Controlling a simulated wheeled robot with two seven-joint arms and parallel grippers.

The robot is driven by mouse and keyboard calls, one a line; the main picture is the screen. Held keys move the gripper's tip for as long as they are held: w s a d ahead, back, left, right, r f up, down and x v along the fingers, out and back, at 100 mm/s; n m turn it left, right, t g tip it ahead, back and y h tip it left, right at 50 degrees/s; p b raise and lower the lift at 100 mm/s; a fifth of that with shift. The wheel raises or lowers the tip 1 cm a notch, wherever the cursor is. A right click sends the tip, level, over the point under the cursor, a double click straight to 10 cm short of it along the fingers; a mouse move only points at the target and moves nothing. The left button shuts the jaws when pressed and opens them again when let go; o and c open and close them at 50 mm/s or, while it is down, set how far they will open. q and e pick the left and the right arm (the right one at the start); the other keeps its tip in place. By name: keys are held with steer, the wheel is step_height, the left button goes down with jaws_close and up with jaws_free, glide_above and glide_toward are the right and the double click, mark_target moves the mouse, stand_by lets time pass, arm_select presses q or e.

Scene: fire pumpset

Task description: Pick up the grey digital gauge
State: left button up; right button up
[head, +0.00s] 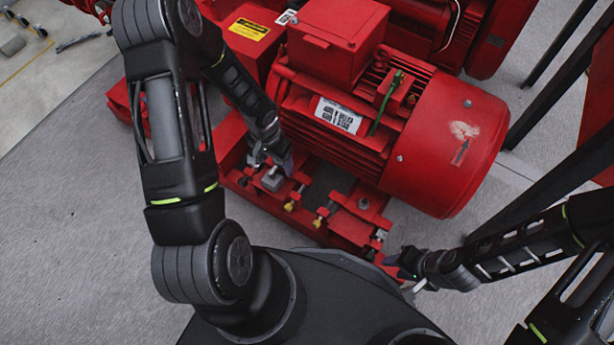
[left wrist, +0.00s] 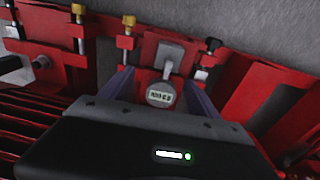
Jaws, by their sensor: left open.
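The grey digital gauge (left wrist: 160,95) shows near the middle of the left wrist view, with a round display face and a grey block at its far end. In the head view its grey part (head: 272,180) sits on the red base, just below the left fingertips. My left gripper (head: 271,163) is open above the base. In the left wrist view its two fingers lie on either side of the gauge, and I cannot tell whether they touch it. My right gripper (head: 402,268) is low at the right, near the base's front corner; its jaw opening is unclear.
A large red motor (head: 450,140) stands behind the gauge on the red base (head: 265,210). Bolts with brass and dark heads (left wrist: 129,22) stand along the base edge close to the gauge. Dark posts (head: 545,130) rise at the right. Grey floor (head: 80,200) is clear at the left.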

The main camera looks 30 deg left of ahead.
mark_target(273, 176)
arm_select(q)
steer(key=shift+a+r, duration=0.1)
steer(key=shift+a, duration=0.1)
steer(key=shift+s+a+g, duration=0.2)
steer(key=shift+s+g, duration=0.1)
steer(key=shift+s, duration=0.2)
steer(key=shift+f+b, duration=0.5)
steer(key=shift+f, duration=0.85)
step_height(273, 176, down, 5)
steer(key=b, duration=0.2)
steer(key=shift+a+f+b, duration=0.1)
steer(key=shift+f+b, duration=0.05)
steer(key=shift+b, duration=0.2)
